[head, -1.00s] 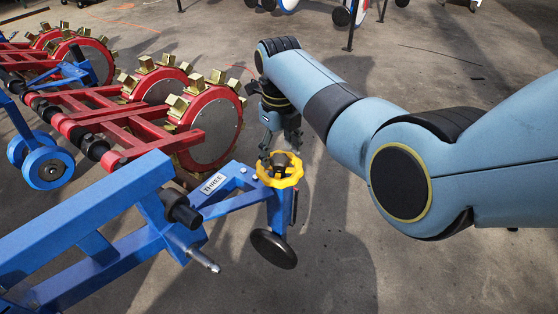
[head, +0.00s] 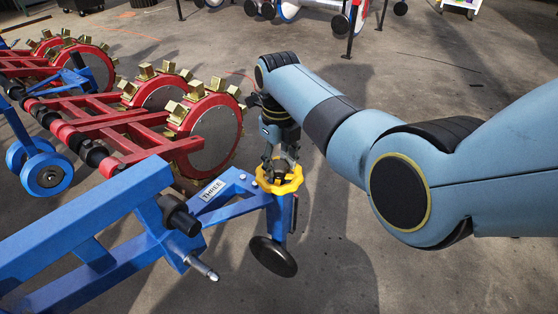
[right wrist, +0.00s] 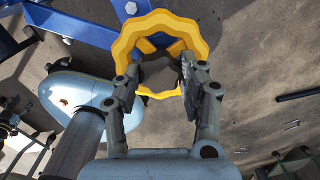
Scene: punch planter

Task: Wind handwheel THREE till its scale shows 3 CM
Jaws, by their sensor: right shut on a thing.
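The yellow handwheel (head: 292,187) with a wavy rim sits on the end of a blue arm, beside the white label THREE (head: 213,190). My right gripper (head: 281,165) reaches down onto it from above and is shut on it. In the right wrist view the handwheel (right wrist: 153,23) shows as a ring, with the two fingers of my right gripper (right wrist: 158,76) on either side of its middle. The fingers hide part of the wheel and hub. I cannot read any scale. My left gripper is not in view.
Red toothed discs (head: 212,142) on red arms stand to the left. A blue frame (head: 90,230) fills the lower left, with a black wheel (head: 273,256) below the handwheel. A small blue wheel (head: 47,175) is at far left.

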